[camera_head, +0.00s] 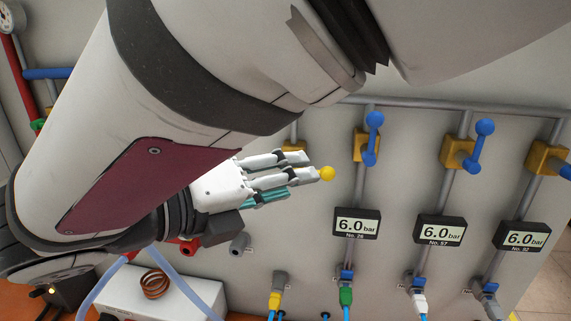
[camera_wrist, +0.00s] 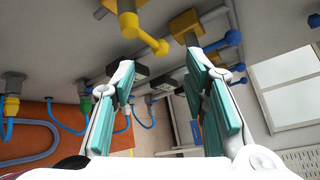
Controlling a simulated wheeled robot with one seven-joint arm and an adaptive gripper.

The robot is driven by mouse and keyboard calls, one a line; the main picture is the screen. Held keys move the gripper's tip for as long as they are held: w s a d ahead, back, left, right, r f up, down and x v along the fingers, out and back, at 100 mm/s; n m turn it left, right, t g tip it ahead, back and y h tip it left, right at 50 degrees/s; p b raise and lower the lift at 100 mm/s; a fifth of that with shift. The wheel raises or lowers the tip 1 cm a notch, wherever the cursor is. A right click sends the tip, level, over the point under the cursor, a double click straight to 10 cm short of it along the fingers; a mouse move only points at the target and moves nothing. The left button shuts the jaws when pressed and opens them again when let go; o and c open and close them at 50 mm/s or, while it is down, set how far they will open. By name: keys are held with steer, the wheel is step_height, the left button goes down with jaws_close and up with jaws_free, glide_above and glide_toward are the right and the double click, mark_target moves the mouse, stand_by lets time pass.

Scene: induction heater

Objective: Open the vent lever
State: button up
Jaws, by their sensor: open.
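A yellow lever with a ball end, the only yellow-handled one I see, shows in the wrist view (camera_wrist: 138,33), mounted on the grey panel. No label marks it as the vent lever. In the head view only its yellow ball (camera_head: 327,173) shows, just at my fingertips; my gripper and arm hide the rest. My gripper (camera_head: 303,180) is open and empty, pointing right along the panel. In the wrist view its teal-padded fingers (camera_wrist: 158,66) are spread apart, and the lever's ball appears between and slightly above the fingertips. I cannot tell whether they touch.
Blue-handled valves on yellow bodies stand to the right, one here (camera_head: 368,140) and another farther along (camera_head: 480,145). Pressure displays reading 6.0 bar (camera_head: 357,223) sit below them. Hose connectors (camera_head: 346,293) line the panel's lower part. A copper coil (camera_head: 155,284) lies below my gripper.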

mark_target(322, 175)
steer(key=x, duration=0.9)
steer(key=shift+d+p, duration=0.15)
steer(key=shift+p, duration=0.2)
jaws_close()
